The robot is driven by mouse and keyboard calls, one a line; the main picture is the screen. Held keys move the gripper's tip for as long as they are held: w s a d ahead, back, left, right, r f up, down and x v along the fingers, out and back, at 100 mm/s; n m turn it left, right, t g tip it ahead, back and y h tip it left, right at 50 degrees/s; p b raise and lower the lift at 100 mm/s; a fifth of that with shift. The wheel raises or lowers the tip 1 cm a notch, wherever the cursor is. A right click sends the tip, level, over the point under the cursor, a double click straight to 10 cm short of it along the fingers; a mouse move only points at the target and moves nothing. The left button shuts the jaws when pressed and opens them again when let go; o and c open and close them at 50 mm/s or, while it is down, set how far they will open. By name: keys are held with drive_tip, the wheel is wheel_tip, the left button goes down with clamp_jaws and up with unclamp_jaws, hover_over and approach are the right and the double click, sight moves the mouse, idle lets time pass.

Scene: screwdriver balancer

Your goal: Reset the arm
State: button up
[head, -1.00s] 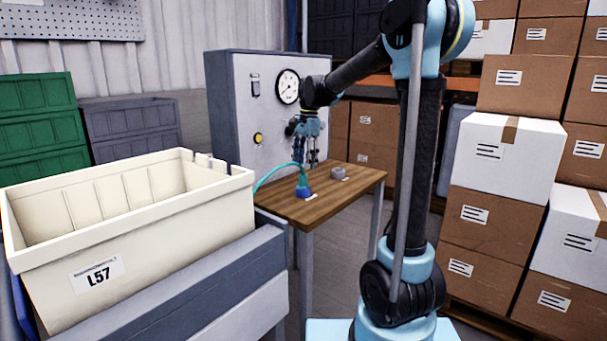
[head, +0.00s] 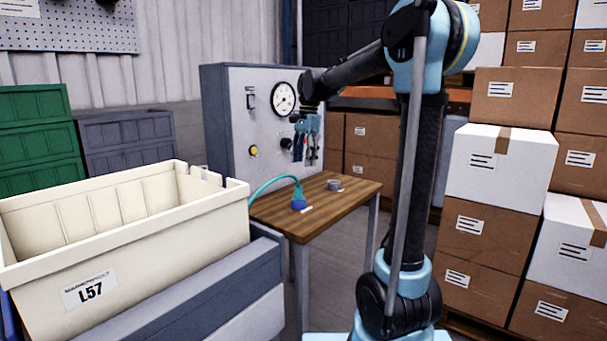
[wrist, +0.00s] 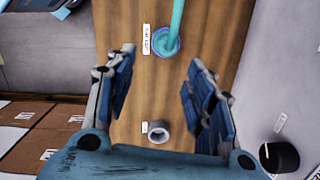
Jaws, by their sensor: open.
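My gripper (head: 306,153) is open and empty, with its fingers pointing down above the small wooden table (head: 327,209). In the wrist view the two blue fingers (wrist: 160,85) are spread wide apart with the tabletop between them. A blue plug (head: 298,201) with a teal hose stands on the table, apart from the fingers; it also shows in the wrist view (wrist: 166,41). A small grey ring-shaped fitting (head: 333,185) sits farther back on the table, and in the wrist view it (wrist: 158,132) lies nearer my gripper's base. Each has a white label beside it.
A grey panel (head: 228,125) with a gauge (head: 284,99) and knobs stands close behind my gripper. A cream bin (head: 130,262) marked L57 is at the left front. Stacked boxes (head: 500,190) fill the right side.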

drive_tip(key=s+d+f+n+t, duration=0.1)
drive_tip(key=s+d+f+n, duration=0.1)
drive_tip(key=s+d+f, duration=0.35)
drive_tip(key=s+d+f+n+t, duration=0.1)
drive_tip(key=s+d+f+n, duration=0.2)
drive_tip(key=s+d, duration=0.5)
drive_tip(key=s+d+f+n, duration=0.25)
drive_tip(key=s+f, duration=0.25)
drive_tip(key=s, duration=0.5)
drive_tip(key=s+d+f+n+t+h, duration=0.1)
drive_tip(key=s+d+f+n, duration=0.1)
drive_tip(key=s+f, duration=0.6)
drive_tip(key=shift+d+f, duration=0.85)
drive_tip(key=shift+d, duration=0.05)
drive_tip(key=shift+w+f, duration=0.2)
drive_tip(key=shift+w, duration=0.2)
